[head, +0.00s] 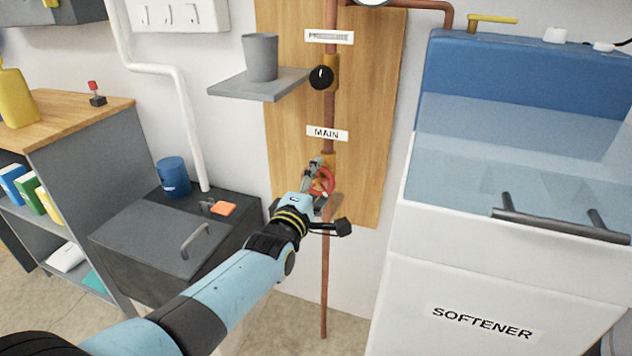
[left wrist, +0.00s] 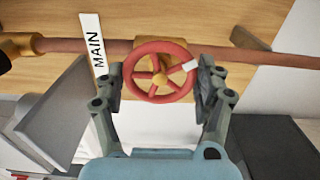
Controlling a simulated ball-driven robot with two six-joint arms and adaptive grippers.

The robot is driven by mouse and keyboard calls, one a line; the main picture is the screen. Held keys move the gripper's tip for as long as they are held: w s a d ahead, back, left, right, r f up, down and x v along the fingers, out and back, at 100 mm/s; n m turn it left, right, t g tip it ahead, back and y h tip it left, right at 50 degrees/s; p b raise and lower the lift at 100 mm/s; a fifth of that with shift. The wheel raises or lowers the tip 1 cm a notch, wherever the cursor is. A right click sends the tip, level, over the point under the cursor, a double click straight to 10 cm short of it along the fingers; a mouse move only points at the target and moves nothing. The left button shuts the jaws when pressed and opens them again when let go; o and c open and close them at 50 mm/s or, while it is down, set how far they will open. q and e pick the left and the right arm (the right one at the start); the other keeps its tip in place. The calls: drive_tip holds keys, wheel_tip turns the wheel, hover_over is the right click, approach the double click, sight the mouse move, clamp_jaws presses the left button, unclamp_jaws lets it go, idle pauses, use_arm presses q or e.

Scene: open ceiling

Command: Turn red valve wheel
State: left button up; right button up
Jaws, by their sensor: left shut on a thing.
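The red valve wheel (head: 325,181) sits on the vertical copper pipe below the MAIN label (head: 327,133), in front of the wooden board. In the head view my left gripper (head: 318,178) reaches it and partly hides it. There the fingers of my left gripper (left wrist: 160,88) stand on either side of the rim, shut on the wheel. My right gripper is in neither view.
A grey shelf (head: 262,84) with a grey cup (head: 261,57) juts out above left of the wheel. A black knob (head: 321,77) is on the pipe higher up. The softener cabinet (head: 480,290) stands right, a dark lidded box (head: 150,240) left.

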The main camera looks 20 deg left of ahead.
use_arm(q)
drive_tip(key=n, duration=0.5)
drive_tip(key=shift+s+f+n, duration=0.1)
drive_tip(key=shift+f+n, duration=0.05)
drive_tip(key=shift+n, duration=0.15)
drive_tip(key=n, duration=0.5)
drive_tip(key=shift+p, duration=0.35)
drive_tip(key=o, duration=1.2)
drive_tip(key=s, duration=1.2)
drive_tip(key=shift+a, duration=0.15)
